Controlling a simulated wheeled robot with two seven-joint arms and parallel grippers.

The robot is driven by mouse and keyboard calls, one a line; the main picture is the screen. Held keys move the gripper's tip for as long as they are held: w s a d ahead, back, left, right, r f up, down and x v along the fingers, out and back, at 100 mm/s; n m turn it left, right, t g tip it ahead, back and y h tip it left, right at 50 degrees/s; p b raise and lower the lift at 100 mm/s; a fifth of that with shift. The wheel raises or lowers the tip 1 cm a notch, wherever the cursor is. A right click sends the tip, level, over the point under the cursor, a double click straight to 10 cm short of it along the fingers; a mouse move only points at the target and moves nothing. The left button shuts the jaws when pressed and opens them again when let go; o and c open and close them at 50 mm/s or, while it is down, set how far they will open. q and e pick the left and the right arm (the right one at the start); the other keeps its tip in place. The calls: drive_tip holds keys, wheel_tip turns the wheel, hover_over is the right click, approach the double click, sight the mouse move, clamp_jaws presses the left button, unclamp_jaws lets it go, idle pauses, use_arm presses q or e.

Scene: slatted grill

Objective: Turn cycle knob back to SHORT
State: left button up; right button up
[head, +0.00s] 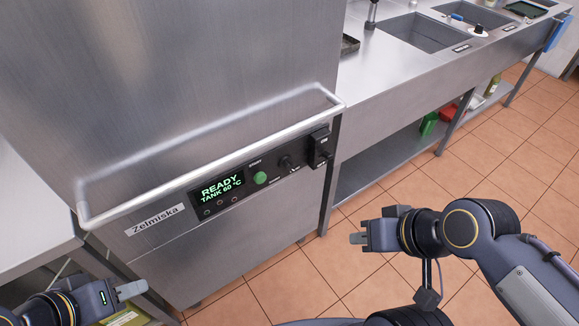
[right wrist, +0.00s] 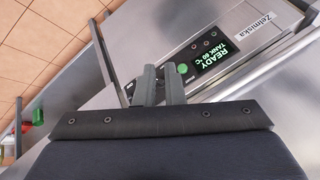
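The black cycle knob (head: 285,163) sits on the dishwasher's dark control panel, right of the green start button (head: 260,178). Its pointer direction and lettering are too small to read. The display (head: 217,190) reads READY, TANK 60 °C. My right gripper (head: 358,238) is right of and apart from the panel in the head view. In the right wrist view its two grey fingers (right wrist: 161,80) stand slightly apart with nothing seen between them, and they partly hide the panel. My left gripper (head: 131,289) is low at the left, apart from the panel, seen edge-on.
A bar handle (head: 210,158) juts out above the panel. A black switch block (head: 320,147) sticks out right of the knob. A steel sink counter (head: 400,85) with a lower shelf adjoins on the right. Tiled floor (head: 475,165) is open in front.

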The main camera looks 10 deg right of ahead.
drive_tip(key=o, duration=0.6)
drive_tip(key=w+d+f+b, duration=0.1)
drive_tip(key=w+f+b, duration=0.1)
drive_tip(key=w+d+f+t+b, duration=0.1)
drive_tip(key=w+f+b, duration=0.1)
drive_tip(key=b, duration=0.1)
drive_tip(key=w+f+n+t+h+b, duration=0.1)
drive_tip(key=w+f+b, duration=0.1)
drive_tip(key=f+b, duration=0.1)
drive_tip(key=shift+w+d, duration=0.4)
drive_tip(key=n+t+y+b, duration=0.3)
drive_tip(key=n+t+b, duration=0.75)
drive_tip(key=b, duration=1.35)
approach(292, 169)
drive_tip(key=w+n+g, duration=0.1)
drive_tip(key=w, duration=0.1)
drive_tip(key=x, duration=0.5)
drive_tip(key=r+b+x, duration=0.1)
drive_tip(key=x, duration=0.1)
drive_tip(key=shift+a, duration=0.25)
drive_tip(key=shift+c, duration=0.6)
clamp_jaws()
